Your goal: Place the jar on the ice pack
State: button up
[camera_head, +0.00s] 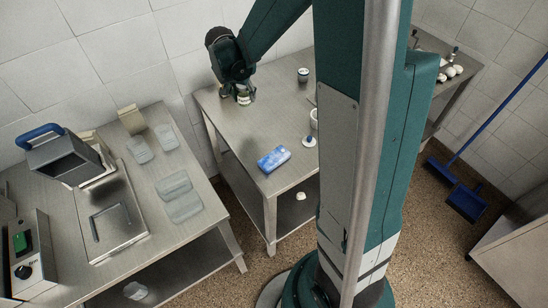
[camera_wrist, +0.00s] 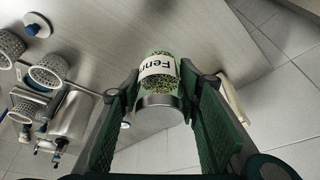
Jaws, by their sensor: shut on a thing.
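I cannot tell whether the jar touches the table. The ice pack (camera_head: 273,159) is a flat blue and white pack lying near the front of the same table, apart from the jar.
A small dark container (camera_head: 303,75) stands at the back of the middle table (camera_head: 236,128). A white cup (camera_head: 314,119) and a white disc with a blue knob (camera_head: 310,141) lie right of the ice pack. Perforated baskets (camera_wrist: 48,71) show in the wrist view.

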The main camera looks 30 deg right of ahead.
jog(key=s+a+m+g+h+b, duration=0.1)
jog(key=s+m, duration=0.4)
jog(key=s, duration=1.7)
jog(key=shift+s+r+g+b, duration=0.25)
jog(key=shift+r+g+b, duration=0.2)
jog(key=shift+b, duration=0.4)
jog(key=shift+f, duration=0.1)
jog(key=b, duration=0.1)
send_over(278, 154)
jog(key=a, duration=0.2)
jog(key=shift+s+f, duration=0.2)
jog(key=shift+f, duration=2.65)
jog(key=shift+f+b, duration=0.6)
jog(key=shift+f, duration=1.45)
jog(key=shift+f, duration=0.15)
jog(key=o, duration=1)
